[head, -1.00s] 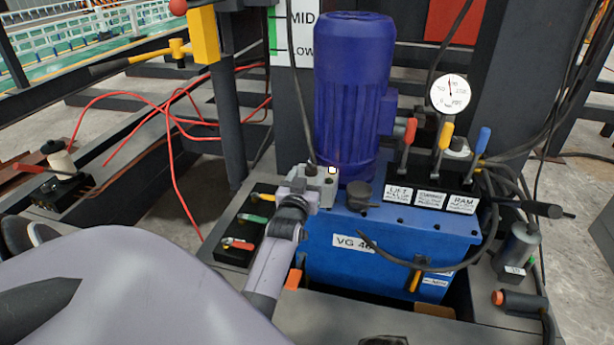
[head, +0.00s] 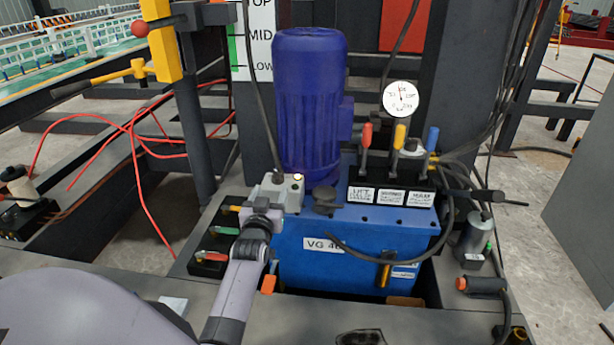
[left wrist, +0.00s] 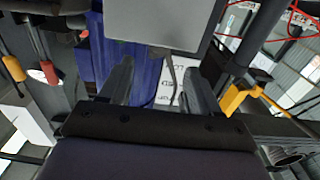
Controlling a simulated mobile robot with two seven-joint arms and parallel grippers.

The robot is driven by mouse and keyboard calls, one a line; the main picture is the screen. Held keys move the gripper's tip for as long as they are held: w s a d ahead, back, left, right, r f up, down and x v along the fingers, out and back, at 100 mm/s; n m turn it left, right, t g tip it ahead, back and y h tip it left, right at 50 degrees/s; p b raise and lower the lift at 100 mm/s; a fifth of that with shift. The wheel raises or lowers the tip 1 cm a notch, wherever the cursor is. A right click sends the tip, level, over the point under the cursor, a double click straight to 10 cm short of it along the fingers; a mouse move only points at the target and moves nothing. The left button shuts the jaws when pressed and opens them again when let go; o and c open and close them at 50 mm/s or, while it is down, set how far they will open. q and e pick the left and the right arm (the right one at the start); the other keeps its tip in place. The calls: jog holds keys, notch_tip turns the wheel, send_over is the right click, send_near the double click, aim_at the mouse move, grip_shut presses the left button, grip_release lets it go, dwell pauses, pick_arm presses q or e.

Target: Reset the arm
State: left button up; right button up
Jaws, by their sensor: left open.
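My left arm comes in from the lower left in the head view. Its pale purple wrist, at the base of my left gripper (head: 262,217), is in front of the grey block beside the blue motor. The fingers are hard to make out there. In the left wrist view my left gripper (left wrist: 158,68) has its two dark fingers apart, with nothing held between them. The blue motor and a white sign show behind the gap, and a grey box face (left wrist: 155,25) is close above. I cannot tell if the gripper touches anything. My right gripper is not in view.
The blue motor (head: 310,110) stands on a blue power unit (head: 350,240). Red, yellow and blue levers (head: 398,140) and a round gauge (head: 401,98) are at its right. Small coloured handles (head: 215,256) are near my left wrist. Red hoses (head: 140,150) run at left. Floor is open at right.

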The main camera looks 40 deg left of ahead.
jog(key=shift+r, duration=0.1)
pick_arm(q)
jog(key=s+d+f+m+g+h, duration=0.1)
jog(key=s+d+m+h, duration=0.25)
jog(key=s+d, duration=0.6)
jog(key=s+d+f+m+g+h, duration=0.25)
jog(key=s+d+h, duration=0.3)
jog(key=d, duration=0.75)
jog(key=s+d+f+m+g+h, duration=0.1)
jog(key=s+d+m+h, duration=0.25)
jog(key=s+d, duration=0.6)
jog(key=a+r+p, duration=0.2)
jog(key=r+p, duration=0.5)
jog(key=p, duration=0.6)
jog(key=s+a+r+n+y+p, duration=0.1)
jog(key=a+r+p, duration=0.2)
jog(key=r+p, duration=0.4)
jog(key=g+p, duration=0.1)
jog(key=p, duration=0.4)
jog(key=shift+r+p, duration=0.2)
jog(key=shift+p, duration=0.2)
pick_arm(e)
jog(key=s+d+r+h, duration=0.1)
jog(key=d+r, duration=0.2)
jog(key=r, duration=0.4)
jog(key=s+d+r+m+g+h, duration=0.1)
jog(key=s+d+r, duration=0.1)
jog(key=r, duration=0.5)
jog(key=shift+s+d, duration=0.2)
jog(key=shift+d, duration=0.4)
